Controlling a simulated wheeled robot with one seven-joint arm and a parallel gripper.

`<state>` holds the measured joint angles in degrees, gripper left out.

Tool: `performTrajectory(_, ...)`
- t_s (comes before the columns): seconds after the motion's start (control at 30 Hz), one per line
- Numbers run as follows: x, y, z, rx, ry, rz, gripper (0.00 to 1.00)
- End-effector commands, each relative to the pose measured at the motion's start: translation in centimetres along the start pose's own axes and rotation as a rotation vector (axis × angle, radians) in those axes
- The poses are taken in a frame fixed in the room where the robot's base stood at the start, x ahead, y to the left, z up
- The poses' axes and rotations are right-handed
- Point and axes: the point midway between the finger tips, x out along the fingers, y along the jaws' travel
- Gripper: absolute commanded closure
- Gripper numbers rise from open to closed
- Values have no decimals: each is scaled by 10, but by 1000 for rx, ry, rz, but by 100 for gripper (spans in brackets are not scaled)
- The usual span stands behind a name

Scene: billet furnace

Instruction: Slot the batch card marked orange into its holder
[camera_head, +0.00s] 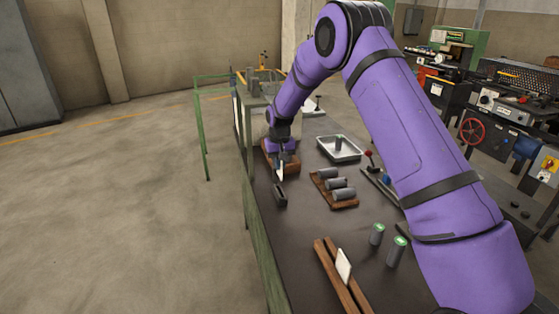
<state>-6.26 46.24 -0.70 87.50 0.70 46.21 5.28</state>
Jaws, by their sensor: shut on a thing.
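My gripper (284,158) points down over the far left part of the dark bench. It is shut on a small pale card (280,172), which hangs edge-on below the fingers. No orange mark can be made out on it from here. A small dark block (280,195), perhaps the card holder, stands on the bench just in front of the card. I cannot tell whether the card touches it. Another white card (344,265) leans upright between two wooden rails near the front. A brown wooden block (266,160) is partly hidden behind my gripper.
The bench top (290,240) is bare along its left front. A wooden rack (345,204) holds several grey cylinders right of my gripper. A metal tray (351,156) with one cylinder lies behind it. Two green-topped cylinders (377,234) stand near the front right. Machines fill the back right.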

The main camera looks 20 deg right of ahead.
Motion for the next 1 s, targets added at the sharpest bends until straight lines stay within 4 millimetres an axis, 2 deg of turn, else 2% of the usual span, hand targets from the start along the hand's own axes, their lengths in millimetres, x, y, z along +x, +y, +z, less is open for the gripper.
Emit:
performTrajectory(0.5, 43, 0, 0, 0, -1, 0, 100)
performTrajectory(1.0, 49, 0, 0, 0, -1, 0, 100)
